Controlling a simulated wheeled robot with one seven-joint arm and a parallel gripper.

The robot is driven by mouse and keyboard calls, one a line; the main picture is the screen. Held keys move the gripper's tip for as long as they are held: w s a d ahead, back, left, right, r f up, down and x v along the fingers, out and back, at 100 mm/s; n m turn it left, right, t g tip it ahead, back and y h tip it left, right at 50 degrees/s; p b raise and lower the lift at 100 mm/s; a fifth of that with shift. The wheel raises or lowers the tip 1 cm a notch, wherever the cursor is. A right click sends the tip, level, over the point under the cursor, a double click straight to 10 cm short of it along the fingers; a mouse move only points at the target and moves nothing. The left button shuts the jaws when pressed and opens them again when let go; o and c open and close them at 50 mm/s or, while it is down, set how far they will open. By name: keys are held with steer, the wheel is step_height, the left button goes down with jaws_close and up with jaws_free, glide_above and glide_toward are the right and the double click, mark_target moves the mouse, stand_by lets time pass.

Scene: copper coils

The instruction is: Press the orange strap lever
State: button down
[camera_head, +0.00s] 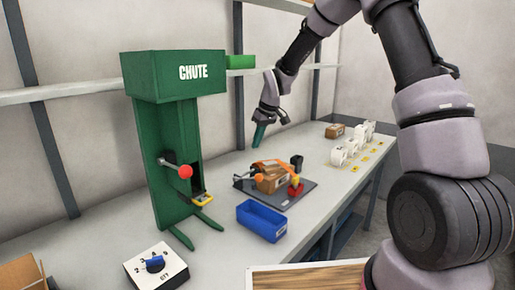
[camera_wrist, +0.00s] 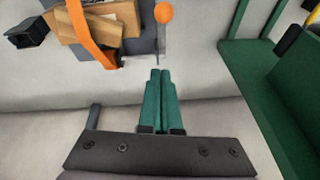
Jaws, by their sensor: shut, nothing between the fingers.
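The orange strap lever is a thin rod with an orange ball (camera_head: 259,180) at its end, at the left of a dark plate (camera_head: 300,195). The ball also shows in the wrist view (camera_wrist: 164,13), at the top, straight ahead of my fingertips and apart from them. An orange strap (camera_wrist: 92,38) runs over brown boxes on the plate; it also shows in the head view (camera_head: 268,163). My gripper (camera_head: 256,143) has green fingers pointing down, above and behind the plate. In the wrist view the fingers (camera_wrist: 160,73) are together, with nothing between them.
The green chute (camera_head: 165,130) stands left, with a red-ball lever (camera_head: 185,172). A blue bin (camera_head: 262,221) sits in front of the plate. White rolls (camera_head: 340,155) stand farther right.

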step_height(320, 180, down, 10)
steer(key=s, duration=0.1)
steer(key=shift+r, duration=0.25)
steer(key=shift+a, duration=0.1)
